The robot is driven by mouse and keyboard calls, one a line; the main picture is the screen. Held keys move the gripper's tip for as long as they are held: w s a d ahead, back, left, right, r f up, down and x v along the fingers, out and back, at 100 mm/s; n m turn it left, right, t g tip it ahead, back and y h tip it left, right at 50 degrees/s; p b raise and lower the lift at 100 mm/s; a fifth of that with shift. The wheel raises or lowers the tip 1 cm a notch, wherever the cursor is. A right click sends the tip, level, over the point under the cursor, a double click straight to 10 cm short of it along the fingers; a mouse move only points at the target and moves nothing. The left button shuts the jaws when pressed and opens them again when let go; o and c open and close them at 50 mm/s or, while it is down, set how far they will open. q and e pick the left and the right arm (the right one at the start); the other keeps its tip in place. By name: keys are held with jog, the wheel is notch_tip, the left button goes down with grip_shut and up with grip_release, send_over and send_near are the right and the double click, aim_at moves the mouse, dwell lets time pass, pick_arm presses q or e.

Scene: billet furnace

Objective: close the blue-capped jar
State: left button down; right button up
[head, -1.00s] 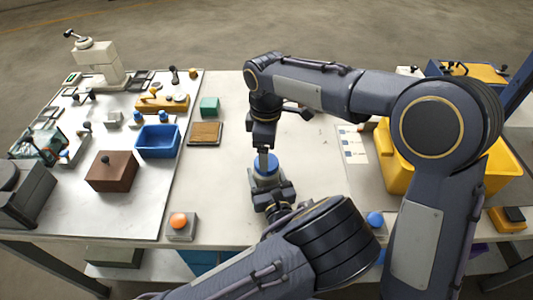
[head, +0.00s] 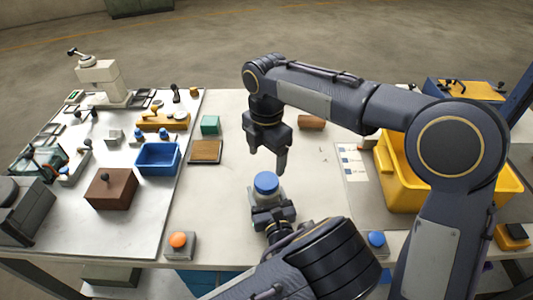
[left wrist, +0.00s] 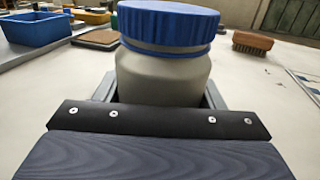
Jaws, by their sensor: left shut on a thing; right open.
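The jar (left wrist: 160,78) is pale grey with a ribbed blue cap (head: 266,183). It stands upright on the pale table. In the left wrist view the cap (left wrist: 168,24) sits on top of the jar, with a grey neck band showing under its rim. I cannot tell how tight it is. My left gripper (head: 270,208) is shut around the jar's body from the near side, below the cap. My right gripper (head: 267,160) is open and empty, pointing down just above and behind the cap, apart from it.
A brown brush (head: 311,122) lies behind my right gripper. To the left are a blue bin (head: 158,159), a wooden-topped tray (head: 206,151), a green block (head: 210,124) and a brown box (head: 112,190). A yellow tote (head: 400,185) stands right. Orange (head: 179,239) and blue (head: 376,239) buttons sit at the front edge.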

aim_at(266, 180)
jog(key=shift+r, duration=0.1)
dwell(0.3)
jog(key=shift+f, duration=4.05)
jog(key=shift+c, duration=0.2)
jog(key=c, duration=1)
jog(key=shift+o, duration=0.2)
jog(key=m, duration=0.4)
jog(key=shift+m, duration=0.4)
jog(key=m, duration=0.4)
jog(key=shift+m, duration=0.3)
